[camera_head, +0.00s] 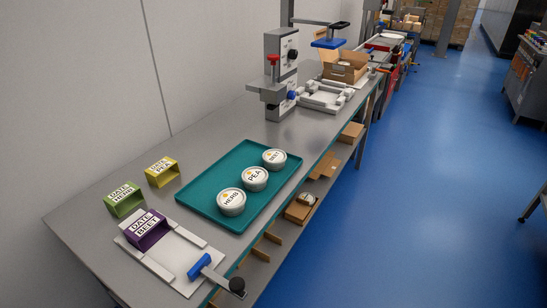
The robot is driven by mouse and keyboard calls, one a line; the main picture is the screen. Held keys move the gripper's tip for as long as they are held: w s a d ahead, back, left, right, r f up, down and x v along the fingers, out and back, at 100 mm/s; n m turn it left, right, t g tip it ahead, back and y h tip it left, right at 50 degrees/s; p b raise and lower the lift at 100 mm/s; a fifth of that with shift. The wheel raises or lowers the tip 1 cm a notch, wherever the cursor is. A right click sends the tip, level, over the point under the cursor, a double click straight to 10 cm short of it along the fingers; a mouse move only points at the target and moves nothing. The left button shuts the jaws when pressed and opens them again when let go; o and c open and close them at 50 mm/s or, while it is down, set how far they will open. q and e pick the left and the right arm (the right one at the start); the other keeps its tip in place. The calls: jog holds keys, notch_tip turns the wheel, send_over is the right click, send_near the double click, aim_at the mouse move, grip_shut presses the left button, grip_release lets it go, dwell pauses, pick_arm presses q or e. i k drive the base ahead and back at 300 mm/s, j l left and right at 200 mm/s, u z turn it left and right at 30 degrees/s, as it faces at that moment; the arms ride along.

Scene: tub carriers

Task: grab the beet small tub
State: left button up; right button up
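The beet small tub (274,158) is a round white tub with a labelled lid, standing at the far end of the teal tray (211,175). The pea tub (254,179) stands beside it in the middle, and the herb tub (231,202) is nearest in the same row. The three tubs look upright and slightly apart. Neither of my grippers shows in the head view.
A purple beet carrier (146,230) sits on a white fixture with a blue-handled clamp (203,266). Green herb (124,199) and yellow pea (162,171) carriers stand near the wall. A grey press machine (279,75) stands behind the tray. Blue floor (390,190) is clear at right.

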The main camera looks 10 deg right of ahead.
aim_at(275, 160)
jog(key=i+l+u, duration=0.2)
jog(key=l, duration=0.15)
jog(key=i+l+u, duration=0.2)
jog(key=l, duration=0.15)
jog(key=i+l+u, duration=0.2)
jog(key=l, duration=0.15)
jog(key=k, duration=0.1)
